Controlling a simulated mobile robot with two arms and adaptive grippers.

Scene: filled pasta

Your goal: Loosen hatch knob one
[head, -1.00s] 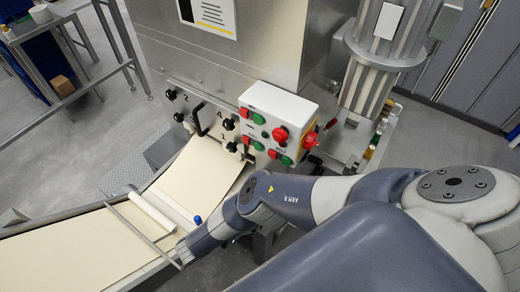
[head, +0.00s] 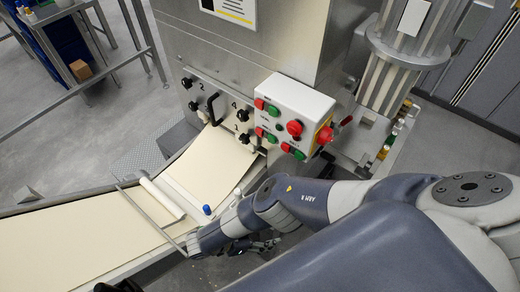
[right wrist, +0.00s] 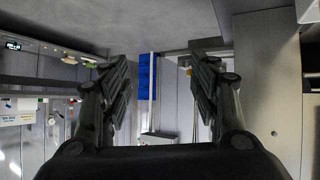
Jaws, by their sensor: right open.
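The machine's hatch has black knobs around a black handle (head: 211,108). The upper left knob (head: 187,83) is beside the label 2. The lower left knob (head: 193,106) has no label I can read, so I cannot confirm it is knob one. The upper right knob (head: 245,115) is by the label 4 and the lower right knob (head: 245,139) by the label 3. My right gripper (head: 265,244) is low beside the dough belt, well below and apart from the knobs. In the right wrist view it is open and empty (right wrist: 160,78); no knob is recognisable there.
A control box (head: 290,115) with red and green buttons sticks out right of the knobs. A dough sheet (head: 205,165) runs below the hatch, with a white roller (head: 160,198) and a blue-capped item (head: 207,209) near my right arm. A dark part shows at the bottom left edge.

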